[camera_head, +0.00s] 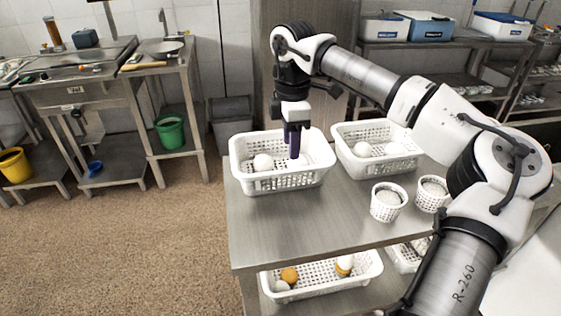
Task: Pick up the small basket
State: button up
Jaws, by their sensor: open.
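Two small round white perforated baskets stand on the steel table: one (388,212) nearer the middle, the other (430,205) just right of it, partly behind my arm. Something white shows inside each, too small to make out. My gripper (294,152) points down with dark fingers over the large white basket (280,181) at the table's left. It is open and well to the left of the small baskets. Its fingertips appear within the large basket's outline; I cannot tell how deep they are.
The large basket holds a white round item (263,162). A second large basket (375,171) stands behind the small ones, with white items. The table (310,226) is clear at its front. A lower shelf holds another basket (322,285). My arm crosses the right side.

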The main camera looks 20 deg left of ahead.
aim_at(288, 170)
jog(key=f, duration=0.3)
jog(key=f+p, duration=0.1)
jog(key=f, duration=0.2)
jog(key=f+p, duration=0.1)
jog(key=f, duration=0.1)
jog(key=shift+a+f, duration=0.3)
jog(key=shift+f, duration=0.1)
jog(key=shift+c, duration=0.4)
jog(key=shift+r, duration=0.1)
grip_shut()
